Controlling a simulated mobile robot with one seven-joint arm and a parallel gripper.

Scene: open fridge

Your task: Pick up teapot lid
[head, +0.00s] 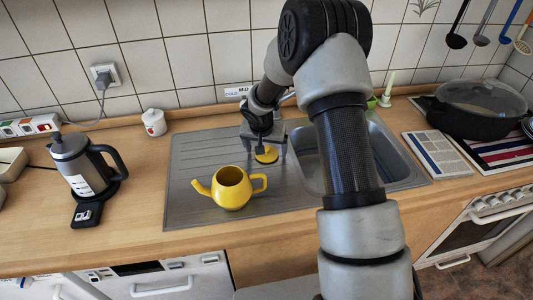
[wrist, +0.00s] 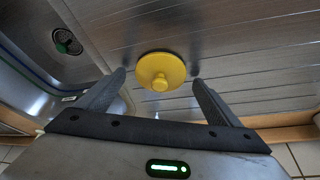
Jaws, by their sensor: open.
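The yellow teapot lid (head: 267,155) lies on the ribbed metal drainboard, left of the sink basin. In the wrist view the round lid (wrist: 161,72), with its small knob towards me, sits just beyond and between my fingertips. My gripper (wrist: 159,80) is open and empty, and its two fingers point at the lid. In the head view my gripper (head: 265,140) is above the lid and partly hidden by my arm. The yellow teapot (head: 232,190) stands upright without a lid on the drainboard, nearer the front edge and left of the lid.
The sink basin (head: 390,165) is right of the lid. A kettle (head: 78,165) and a small white jar (head: 154,122) stand on the counter to the left. A dark pot (head: 480,105) is at the far right. The drainboard left of the teapot is clear.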

